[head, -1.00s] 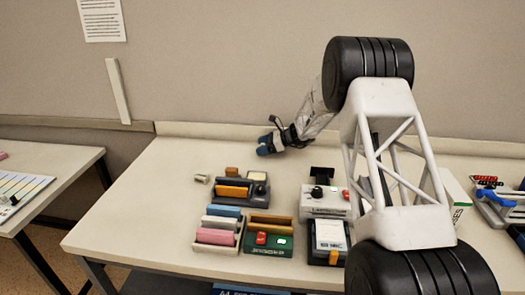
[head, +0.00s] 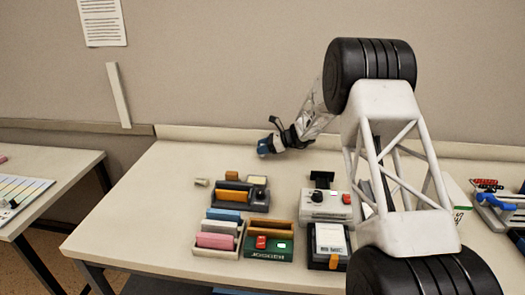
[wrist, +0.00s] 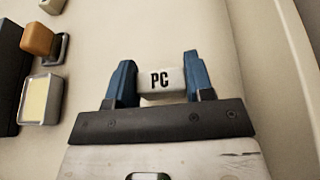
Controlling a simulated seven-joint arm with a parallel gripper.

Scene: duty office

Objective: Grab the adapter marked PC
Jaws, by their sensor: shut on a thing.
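The adapter marked PC (wrist: 162,80) is a small white block with black letters in the wrist view. My gripper (wrist: 162,82) has its two blue fingers on either side of it and is shut on it. In the head view my gripper (head: 264,149) is over the back of the table, and the adapter cannot be made out there. Whether the adapter touches the table is hard to tell.
A small pale adapter (head: 202,182) lies at the table's left. Near it stand a dark unit with an orange block (head: 233,195), a tray of coloured blocks (head: 215,240), a green device (head: 268,247) and a grey device (head: 327,207). The table's back left is clear.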

